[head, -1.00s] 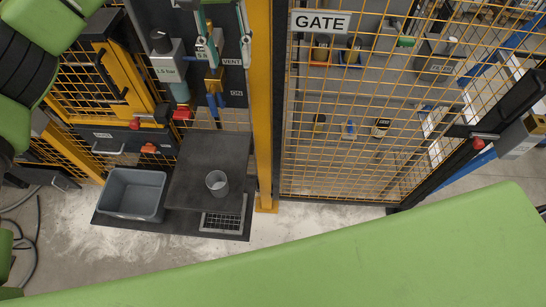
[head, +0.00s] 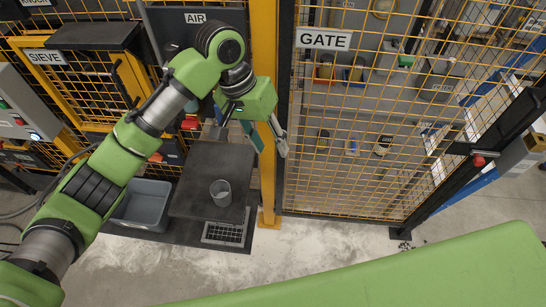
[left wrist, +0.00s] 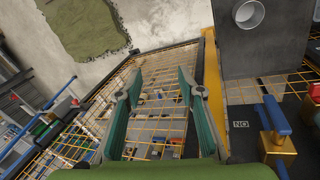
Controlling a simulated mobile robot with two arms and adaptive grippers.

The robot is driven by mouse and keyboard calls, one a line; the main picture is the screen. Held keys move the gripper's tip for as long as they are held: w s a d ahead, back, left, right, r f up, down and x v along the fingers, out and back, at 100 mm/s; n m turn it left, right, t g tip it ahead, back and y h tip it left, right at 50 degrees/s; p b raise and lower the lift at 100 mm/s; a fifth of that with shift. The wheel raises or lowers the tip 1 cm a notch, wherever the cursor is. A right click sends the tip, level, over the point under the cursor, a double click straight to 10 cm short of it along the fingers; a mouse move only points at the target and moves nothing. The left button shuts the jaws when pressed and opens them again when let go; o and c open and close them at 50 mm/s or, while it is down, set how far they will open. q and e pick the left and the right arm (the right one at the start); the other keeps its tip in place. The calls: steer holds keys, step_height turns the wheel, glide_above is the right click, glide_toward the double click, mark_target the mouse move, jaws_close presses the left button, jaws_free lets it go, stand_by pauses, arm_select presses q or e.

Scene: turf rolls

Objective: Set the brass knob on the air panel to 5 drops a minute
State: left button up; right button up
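The dark air panel (head: 195,17), labelled AIR, stands at the top of the head view, mostly hidden behind my left arm; its brass knob cannot be seen there. In the left wrist view, brass fittings (left wrist: 278,152) with blue levers (left wrist: 275,115) show at the right edge on a dark panel, upside down; I cannot tell whether one is the knob. My left gripper (head: 270,148) is in front of the yellow post, right of the panel. In the left wrist view its fingers (left wrist: 160,75) are apart with nothing between them. My right gripper is out of view.
The yellow post (head: 264,40) and GATE mesh (head: 340,190) bound the right side. Powder lies on the floor.

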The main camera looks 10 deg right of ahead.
arm_select(q)
steer(key=shift+s+d+f+h, duration=0.1)
steer(key=shift+s+f+h, duration=0.2)
steer(key=shift+s+f, duration=0.35)
steer(key=shift+s+d+f+h, duration=0.1)
steer(key=shift+s+f+h, duration=0.2)
steer(key=shift+f, duration=0.55)
steer(key=shift+f, duration=0.1)
